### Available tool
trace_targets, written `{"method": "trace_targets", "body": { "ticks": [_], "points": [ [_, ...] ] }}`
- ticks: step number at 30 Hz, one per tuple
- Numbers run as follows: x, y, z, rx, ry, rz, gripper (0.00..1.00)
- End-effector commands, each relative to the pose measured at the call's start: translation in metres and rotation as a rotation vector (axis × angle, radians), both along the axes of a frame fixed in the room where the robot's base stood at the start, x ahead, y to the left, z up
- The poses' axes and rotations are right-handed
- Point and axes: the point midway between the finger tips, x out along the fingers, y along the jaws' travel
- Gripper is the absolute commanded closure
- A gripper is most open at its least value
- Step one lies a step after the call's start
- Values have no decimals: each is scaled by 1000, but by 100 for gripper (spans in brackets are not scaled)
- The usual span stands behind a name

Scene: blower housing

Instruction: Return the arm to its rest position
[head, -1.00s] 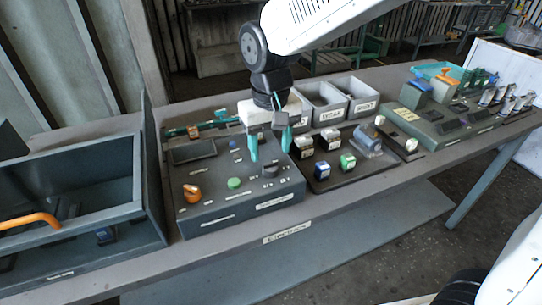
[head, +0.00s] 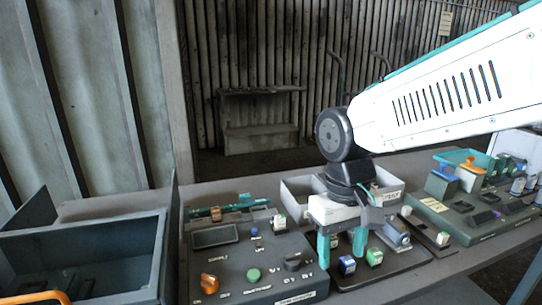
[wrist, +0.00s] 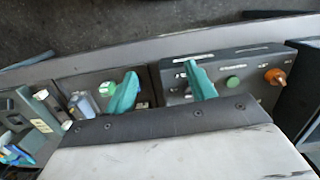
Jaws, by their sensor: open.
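My white arm (head: 440,90) reaches in from the upper right of the head view to a dark round joint. My gripper (head: 342,252) hangs below it, pointing down, with two teal fingers apart and nothing between them. It is above the bench, near the right side of the grey control box (head: 215,262) and the dark board with small blocks (head: 395,262). In the wrist view the fingers of my gripper (wrist: 163,88) are spread, over the seam between that board and the box. The exact height of the fingertips is hard to tell.
The control box carries an orange knob (head: 209,283) and a green button (head: 253,274). An open dark bin (head: 85,240) stands at the left. Grey trays (head: 300,190) are behind my gripper. A fixture with blue and orange parts (head: 455,185) is at the right. The space above the bench is free.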

Motion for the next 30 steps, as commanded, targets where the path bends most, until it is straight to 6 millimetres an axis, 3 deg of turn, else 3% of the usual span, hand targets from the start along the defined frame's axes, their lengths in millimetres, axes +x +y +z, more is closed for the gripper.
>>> {"method": "trace_targets", "body": {
  "ticks": [1, 6, 12, 19, 30],
  "points": [
    [-16, -20, 6, 6, -11, -26, 45],
    [-68, -76, 14, 18, -47, -116, 45],
    [-114, -116, 16, 31, -122, -240, 45],
    [-125, -134, 25, 38, -199, -324, 45],
    [-125, -134, 25, 37, -198, -329, 45]
  ]
}}
